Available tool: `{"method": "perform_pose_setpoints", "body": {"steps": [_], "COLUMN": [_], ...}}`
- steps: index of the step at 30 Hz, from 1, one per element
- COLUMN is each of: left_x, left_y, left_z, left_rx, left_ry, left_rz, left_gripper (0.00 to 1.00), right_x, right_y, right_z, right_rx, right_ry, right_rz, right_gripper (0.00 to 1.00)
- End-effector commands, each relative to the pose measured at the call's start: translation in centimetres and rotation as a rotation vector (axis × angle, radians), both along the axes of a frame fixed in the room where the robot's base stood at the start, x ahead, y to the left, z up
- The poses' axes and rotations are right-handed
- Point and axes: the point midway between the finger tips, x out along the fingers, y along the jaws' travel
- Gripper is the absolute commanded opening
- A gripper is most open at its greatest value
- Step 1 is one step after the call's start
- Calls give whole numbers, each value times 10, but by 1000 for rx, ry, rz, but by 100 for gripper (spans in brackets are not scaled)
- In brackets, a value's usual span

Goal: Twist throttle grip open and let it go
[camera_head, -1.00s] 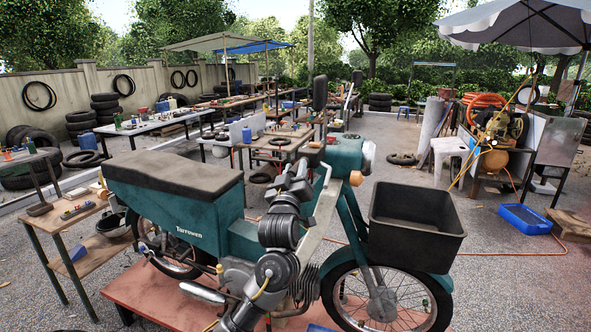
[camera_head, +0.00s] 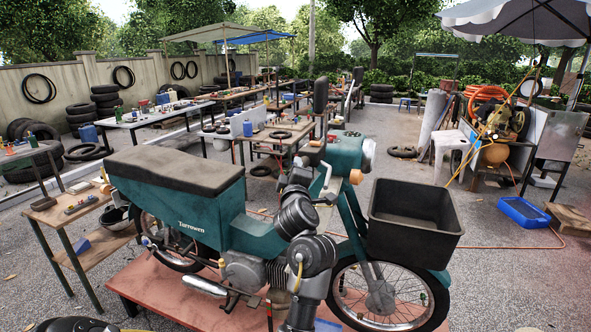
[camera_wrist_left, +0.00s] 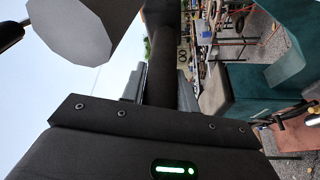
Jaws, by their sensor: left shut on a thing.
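The teal motorbike (camera_head: 255,240) stands on a reddish platform, its front toward the right. My left gripper (camera_head: 304,170) is at the handlebar, reached by the arm rising in the middle of the head view. My wrist hides most of the contact there. In the left wrist view, the fingers (camera_wrist_left: 160,88) are shut around the black throttle grip (camera_wrist_left: 161,60), which runs up between them. How far the grip is turned cannot be told. My right gripper is not in view.
A dark mirror (camera_head: 321,95) stands above the handlebar. A black basket (camera_head: 415,225) sits over the front wheel. A wooden side table (camera_head: 62,210) stands at left, and a blue tray (camera_head: 524,214) lies on the ground at right. Open gravel lies between tray and bike.

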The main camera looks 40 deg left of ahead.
Motion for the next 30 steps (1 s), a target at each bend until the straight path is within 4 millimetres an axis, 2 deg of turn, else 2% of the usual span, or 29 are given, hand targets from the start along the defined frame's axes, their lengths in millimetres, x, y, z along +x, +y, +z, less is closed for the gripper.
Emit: {"method": "perform_pose_setpoints", "body": {"steps": [21,22,26,30], "left_x": [0,0,0,0], "left_y": [0,0,0,0], "left_z": [1,1,1,0], "left_rx": [-62,-62,-62,-62], "left_ry": [-24,-24,-24,-24], "left_rz": [0,0,0,0], "left_gripper": [7,34,51,51], "right_x": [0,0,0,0], "right_y": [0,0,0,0], "right_z": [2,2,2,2], "right_rx": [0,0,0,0], "right_ry": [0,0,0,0], "right_rz": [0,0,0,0], "right_gripper": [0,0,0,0]}}
